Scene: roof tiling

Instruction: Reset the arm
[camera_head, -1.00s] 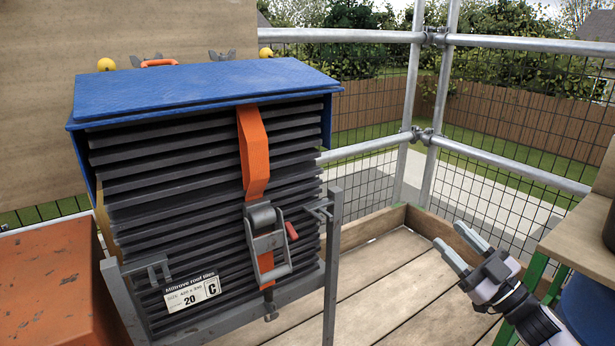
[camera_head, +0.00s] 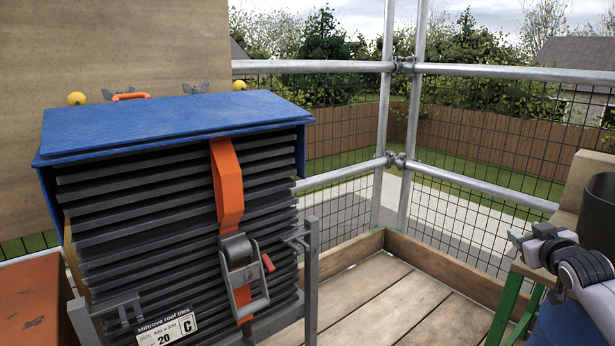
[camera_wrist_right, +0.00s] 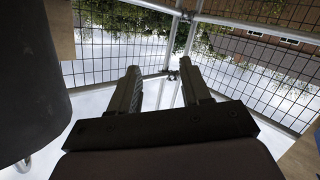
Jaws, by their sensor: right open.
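My right gripper (camera_head: 518,240) is at the right side of the head view, seen partly end-on, close to the wooden bench and a dark cylinder. In the right wrist view its two fingers (camera_wrist_right: 165,88) are spread apart with nothing between them. Beyond the fingers are scaffold poles and mesh. My left gripper is in neither view.
A stack of dark roof tiles (camera_head: 140,215) under a blue cover (camera_head: 180,122) stands left, held by an orange strap (camera_head: 228,185) with a ratchet buckle (camera_head: 240,262). An orange box (camera_head: 35,305) is at lower left. Scaffold rails (camera_head: 490,71) bound the wooden deck (camera_head: 385,290). A dark cylinder (camera_head: 598,218) is at far right.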

